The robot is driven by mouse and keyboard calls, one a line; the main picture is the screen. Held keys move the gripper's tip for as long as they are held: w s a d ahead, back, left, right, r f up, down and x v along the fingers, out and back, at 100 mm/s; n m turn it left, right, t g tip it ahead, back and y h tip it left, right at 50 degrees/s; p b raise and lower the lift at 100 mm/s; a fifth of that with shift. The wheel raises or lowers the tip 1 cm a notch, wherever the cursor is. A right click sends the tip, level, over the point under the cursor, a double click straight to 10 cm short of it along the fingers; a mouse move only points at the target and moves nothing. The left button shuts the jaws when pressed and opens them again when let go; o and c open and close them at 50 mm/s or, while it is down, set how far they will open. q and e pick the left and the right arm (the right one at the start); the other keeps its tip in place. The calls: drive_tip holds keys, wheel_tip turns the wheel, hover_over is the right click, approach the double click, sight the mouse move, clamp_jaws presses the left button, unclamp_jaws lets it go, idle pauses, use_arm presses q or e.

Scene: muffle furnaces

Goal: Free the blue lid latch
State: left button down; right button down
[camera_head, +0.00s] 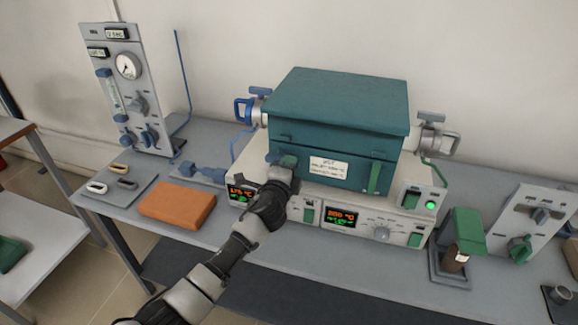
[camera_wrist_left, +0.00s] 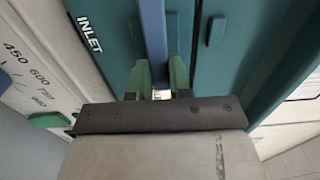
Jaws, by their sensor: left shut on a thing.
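The teal furnace (camera_head: 300,135) has a closed lid (camera_head: 340,95) and stands on a light grey control base. The blue lid latch (camera_wrist_left: 153,35) shows in the left wrist view as an upright blue bar on the teal front; in the head view it is mostly hidden behind my gripper. My left gripper (camera_head: 284,164) is at the left part of the furnace front. In the wrist view its two green fingertips (camera_wrist_left: 158,78) are on either side of the lower end of the blue bar, shut on it. A green latch (camera_head: 375,178) is on the right of the front. My right gripper is not in view.
An orange block (camera_head: 177,205) and a grey tray (camera_head: 115,187) lie on the bench left of the furnace. A gas panel (camera_head: 122,85) stands behind them. A green-topped device (camera_head: 462,238) and a valve panel (camera_head: 525,220) stand at the right. Pipe fittings (camera_head: 436,137) flank the furnace.

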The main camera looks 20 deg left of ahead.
use_arm(q)
drive_tip(key=shift+f, duration=0.1)
idle(0.3)
drive_tip(key=c, duration=1)
unclamp_jaws()
drive_tip(key=shift+c, duration=0.2)
drive_tip(key=shift+s, duration=0.1)
drive_tip(key=s, duration=1)
drive_tip(key=shift+s+a, duration=0.2)
drive_tip(key=shift+s, duration=0.15)
